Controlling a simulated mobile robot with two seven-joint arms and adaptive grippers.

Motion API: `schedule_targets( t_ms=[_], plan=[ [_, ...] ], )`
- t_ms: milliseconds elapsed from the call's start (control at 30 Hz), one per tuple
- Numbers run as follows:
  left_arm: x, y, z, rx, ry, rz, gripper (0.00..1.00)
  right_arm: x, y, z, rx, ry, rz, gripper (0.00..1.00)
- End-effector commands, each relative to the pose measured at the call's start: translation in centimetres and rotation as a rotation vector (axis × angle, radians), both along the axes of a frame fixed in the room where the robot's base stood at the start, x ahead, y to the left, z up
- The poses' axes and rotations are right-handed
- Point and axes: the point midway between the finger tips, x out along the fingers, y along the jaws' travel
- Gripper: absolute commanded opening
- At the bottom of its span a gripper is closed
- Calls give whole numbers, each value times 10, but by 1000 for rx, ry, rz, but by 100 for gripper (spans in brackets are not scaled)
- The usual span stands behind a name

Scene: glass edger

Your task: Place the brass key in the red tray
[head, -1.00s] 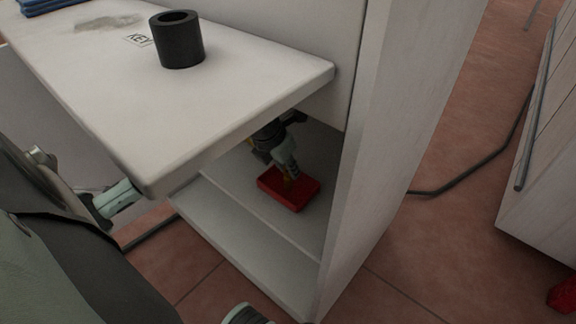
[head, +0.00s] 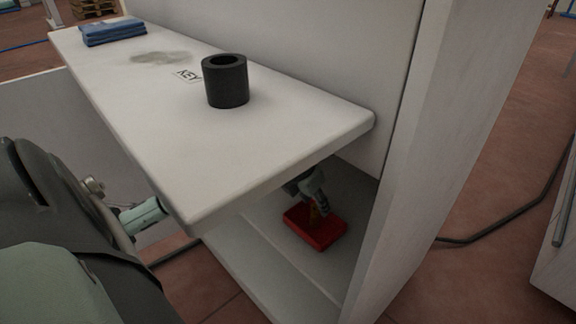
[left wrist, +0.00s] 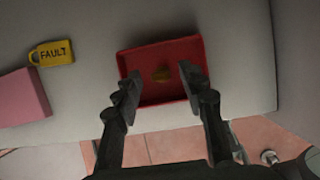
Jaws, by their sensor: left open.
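The red tray (head: 328,238) stands on the cabinet's lower shelf, under the white upper shelf. It also shows in the left wrist view (left wrist: 135,62). A small brass-coloured piece (left wrist: 162,76), which fits the brass key, shows inside the tray's outline; its exact shape is unclear. My left gripper (left wrist: 160,79) is open above the tray, with a finger on each side of the piece and a gap to each. In the head view this gripper (head: 314,203) is partly hidden by the upper shelf.
The upper shelf (head: 200,150) overhangs my arm and carries a black cylinder (head: 226,82), a KEY label (head: 187,75) and blue cloth (head: 112,32). A cabinet side panel (head: 425,170) is close right. Left of the tray are a yellow FAULT tag (left wrist: 52,53) and pink block (left wrist: 22,97).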

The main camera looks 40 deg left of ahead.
Motion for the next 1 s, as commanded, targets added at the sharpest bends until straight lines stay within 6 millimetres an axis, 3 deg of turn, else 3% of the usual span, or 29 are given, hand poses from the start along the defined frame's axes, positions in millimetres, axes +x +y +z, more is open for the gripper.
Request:
schedule_targets(
  t_ms=[33, 67, 300, 500, 700, 1000],
  plan=[
    [-4, 1, 11, 5, -2, -3, 41, 0, -1, -2, -1, 4, 0, 73],
    [-12, 1, 9, 6, 3, -3, 41, -1, -1, -7, -1, 8, 0, 73],
    [-66, 5, 6, 4, 7, -3, 41, 2, -1, 17, -11, -18, 2, 73],
    [-98, 7, 7, 3, 6, -3, 41, -1, -1, 28, -16, -22, -1, 73],
    [-118, 8, 8, 0, 3, -2, 41, -2, -1, 35, -19, -26, -2, 73],
    [-124, 9, 9, 1, 1, -2, 41, -4, -2, 36, -20, -22, -3, 73]
  ],
)
